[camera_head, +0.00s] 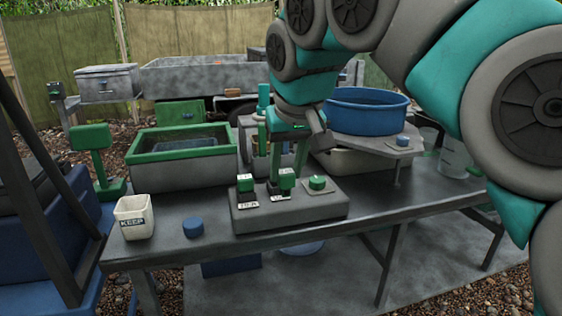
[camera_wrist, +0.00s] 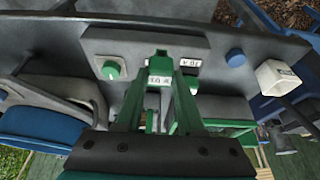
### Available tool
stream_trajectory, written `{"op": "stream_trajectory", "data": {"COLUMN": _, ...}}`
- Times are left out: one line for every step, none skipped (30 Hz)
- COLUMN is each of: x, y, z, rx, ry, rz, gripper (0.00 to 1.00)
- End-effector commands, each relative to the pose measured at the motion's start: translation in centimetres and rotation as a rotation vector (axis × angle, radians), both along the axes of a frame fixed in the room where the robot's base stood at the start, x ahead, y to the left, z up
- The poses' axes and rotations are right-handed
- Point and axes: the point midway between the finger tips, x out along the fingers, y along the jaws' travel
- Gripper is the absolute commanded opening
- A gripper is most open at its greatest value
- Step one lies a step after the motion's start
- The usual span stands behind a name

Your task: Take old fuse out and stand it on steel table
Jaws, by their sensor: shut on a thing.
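A grey fuse block (camera_head: 320,208) sits on the steel table (camera_head: 180,262). One green-topped fuse with a white label (camera_head: 245,183) stands at its left. A second green-topped fuse (camera_head: 286,181) stands between that one and a round green knob (camera_head: 317,183). My gripper (camera_head: 288,172) points down and is shut on this second fuse. In the wrist view the fingers (camera_wrist: 160,62) close around its labelled head (camera_wrist: 159,80). The fuse is upright over the block. I cannot tell whether it is fully seated or slightly raised.
A white cup marked KEEP (camera_head: 134,217) and a blue round cap (camera_head: 193,227) stand on the table left of the block. A green-rimmed tub (camera_head: 180,165) is behind. A blue basin (camera_head: 365,112) is behind right. The table right of the block is clear.

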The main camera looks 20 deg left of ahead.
Motion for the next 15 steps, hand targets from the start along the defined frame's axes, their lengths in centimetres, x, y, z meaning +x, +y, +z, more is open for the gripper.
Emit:
{"op": "stream_trajectory", "data": {"x": -1.0, "y": -0.6, "z": 0.0, "rx": 0.000, "ry": -0.003, "rz": 0.001, "gripper": 0.00}}
{"op": "stream_trajectory", "data": {"x": -1.5, "y": -0.9, "z": 0.1, "rx": -0.002, "ry": -0.002, "rz": 0.001, "gripper": 0.00}}
{"op": "stream_trajectory", "data": {"x": -2.2, "y": -1.2, "z": 0.2, "rx": 0.000, "ry": -0.002, "rz": 0.001, "gripper": 0.00}}
{"op": "stream_trajectory", "data": {"x": -2.7, "y": -1.5, "z": 0.3, "rx": 0.001, "ry": -0.002, "rz": 0.000, "gripper": 0.00}}
{"op": "stream_trajectory", "data": {"x": -3.1, "y": -1.6, "z": 0.3, "rx": 0.001, "ry": -0.002, "rz": 0.000, "gripper": 0.00}}
{"op": "stream_trajectory", "data": {"x": -3.6, "y": -1.9, "z": 0.4, "rx": 0.000, "ry": -0.002, "rz": 0.000, "gripper": 0.00}}
{"op": "stream_trajectory", "data": {"x": -4.0, "y": -2.1, "z": 0.4, "rx": -0.001, "ry": -0.003, "rz": -0.001, "gripper": 0.00}}
{"op": "stream_trajectory", "data": {"x": -4.4, "y": -2.2, "z": 0.4, "rx": -0.001, "ry": -0.003, "rz": -0.001, "gripper": 0.00}}
{"op": "stream_trajectory", "data": {"x": -4.8, "y": -2.4, "z": 0.5, "rx": -0.001, "ry": -0.002, "rz": 0.001, "gripper": 0.00}}
{"op": "stream_trajectory", "data": {"x": -5.1, "y": -2.6, "z": 0.5, "rx": 0.000, "ry": -0.001, "rz": 0.001, "gripper": 0.00}}
{"op": "stream_trajectory", "data": {"x": -5.3, "y": -2.7, "z": 0.5, "rx": 0.000, "ry": -0.001, "rz": 0.001, "gripper": 0.00}}
{"op": "stream_trajectory", "data": {"x": -5.6, "y": -2.8, "z": 0.6, "rx": 0.000, "ry": -0.001, "rz": 0.001, "gripper": 0.00}}
{"op": "stream_trajectory", "data": {"x": -5.8, "y": -2.9, "z": 0.6, "rx": 0.000, "ry": 0.000, "rz": 0.001, "gripper": 0.00}}
{"op": "stream_trajectory", "data": {"x": -5.9, "y": -3.0, "z": 0.6, "rx": 0.000, "ry": 0.000, "rz": 0.001, "gripper": 0.00}}
{"op": "stream_trajectory", "data": {"x": -6.1, "y": -3.0, "z": 0.7, "rx": 0.000, "ry": 0.000, "rz": 0.001, "gripper": 0.00}}
